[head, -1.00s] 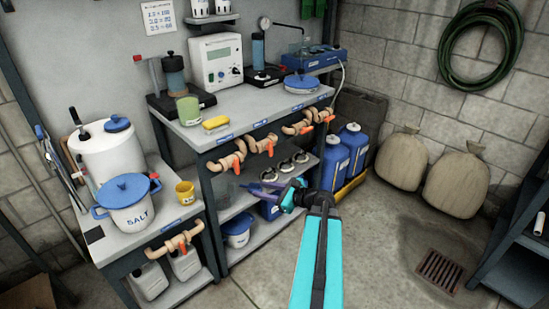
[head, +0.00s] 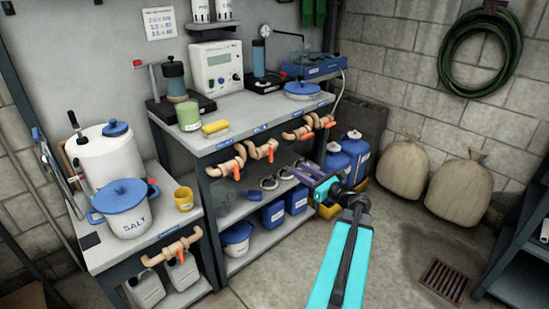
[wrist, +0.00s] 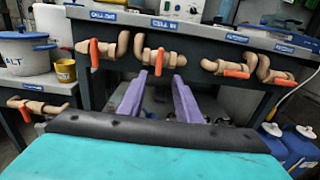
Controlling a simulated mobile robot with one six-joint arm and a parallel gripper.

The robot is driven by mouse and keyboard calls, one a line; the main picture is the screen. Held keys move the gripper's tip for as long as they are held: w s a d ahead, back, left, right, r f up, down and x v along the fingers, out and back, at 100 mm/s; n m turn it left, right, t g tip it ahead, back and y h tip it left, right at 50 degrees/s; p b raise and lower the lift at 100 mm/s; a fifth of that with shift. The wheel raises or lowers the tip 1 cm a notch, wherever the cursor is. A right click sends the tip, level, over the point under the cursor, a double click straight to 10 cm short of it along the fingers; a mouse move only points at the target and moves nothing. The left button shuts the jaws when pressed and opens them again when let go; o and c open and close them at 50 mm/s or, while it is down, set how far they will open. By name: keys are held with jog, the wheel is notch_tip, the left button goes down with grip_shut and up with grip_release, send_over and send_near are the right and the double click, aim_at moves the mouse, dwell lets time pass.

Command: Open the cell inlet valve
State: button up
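A row of tan pipe valves with orange handles runs along the front of the main bench. The far left valve (head: 228,162) has its handle hanging down, and it also shows in the wrist view (wrist: 108,48). The second valve (head: 262,151) also has its handle down, near the middle of the wrist view (wrist: 150,55). The two right valves (wrist: 215,67) have handles lying roughly level. Blue labels sit above; the left ones seem to begin with "CELL", but I cannot read which is the inlet. My gripper (wrist: 159,77) is open and empty, its purple fingers pointing toward the second valve, apart from it.
A side table (head: 92,262) at left holds a salt pot (head: 122,197) and a yellow cup (head: 183,199), with another valve (head: 172,252) on its front. Blue jugs (head: 353,146) stand right of the bench. A lower shelf (head: 275,228) holds containers.

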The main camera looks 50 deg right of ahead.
aim_at(272, 154)
jog(key=w, duration=0.9)
jog(key=w+d, duration=0.1)
jog(key=w, duration=0.3)
jog(key=shift+w, duration=0.3)
